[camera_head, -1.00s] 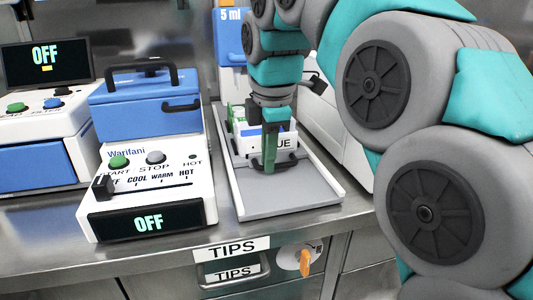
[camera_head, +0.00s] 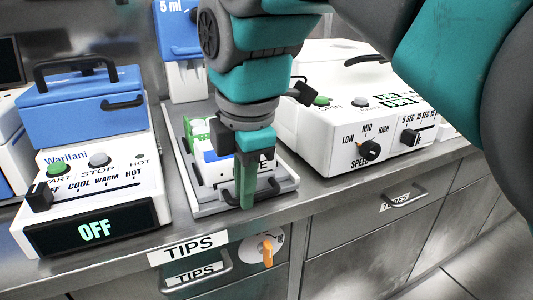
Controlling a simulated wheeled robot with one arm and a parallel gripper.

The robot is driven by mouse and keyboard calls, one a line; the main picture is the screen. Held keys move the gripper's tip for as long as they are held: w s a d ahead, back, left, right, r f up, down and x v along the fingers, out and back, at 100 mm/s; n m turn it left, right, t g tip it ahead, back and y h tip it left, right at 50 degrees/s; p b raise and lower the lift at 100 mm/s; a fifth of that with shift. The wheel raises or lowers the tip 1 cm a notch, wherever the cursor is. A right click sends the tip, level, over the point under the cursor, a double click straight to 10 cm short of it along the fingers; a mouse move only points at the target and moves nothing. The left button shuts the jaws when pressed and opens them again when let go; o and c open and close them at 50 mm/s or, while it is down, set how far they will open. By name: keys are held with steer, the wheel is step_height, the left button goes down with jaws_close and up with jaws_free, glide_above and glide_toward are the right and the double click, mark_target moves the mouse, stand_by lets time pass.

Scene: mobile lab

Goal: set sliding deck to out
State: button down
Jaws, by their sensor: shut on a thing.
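The sliding deck (camera_head: 206,196) is a grey carriage at the front end of a grey base with raised side rails (camera_head: 177,165), in the middle of the head view. A black bar handle (camera_head: 269,190) is on its front. My gripper (camera_head: 247,200) points down with green fingers at the handle and is shut on it. My arm hides part of the deck, its load and the back of the base.
A white labelled box and a green-and-white box (camera_head: 195,128) ride on the deck. The blue-lidded Warifani heater (camera_head: 80,110), reading OFF, stands to the left. A white machine with knobs (camera_head: 335,140) stands close on the right. The bench's front edge lies just ahead.

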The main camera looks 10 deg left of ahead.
steer(key=shift+s+d, duration=0.1)
steer(key=shift+s, duration=0.05)
steer(key=c, duration=0.9)
jaws_free()
steer(key=shift+s+d+r+p, duration=0.2)
steer(key=shift+r+p, duration=0.25)
steer(key=shift+r, duration=0.85)
steer(key=shift+s+d+r+p, duration=0.15)
steer(key=shift+r+p, duration=0.35)
steer(key=shift+r, duration=0.8)
steer(key=shift+s+d+r+p, duration=0.1)
steer(key=shift+s+r+p, duration=0.25)
steer(key=shift+r, duration=0.95)
steer(key=shift+w+f, duration=0.1)
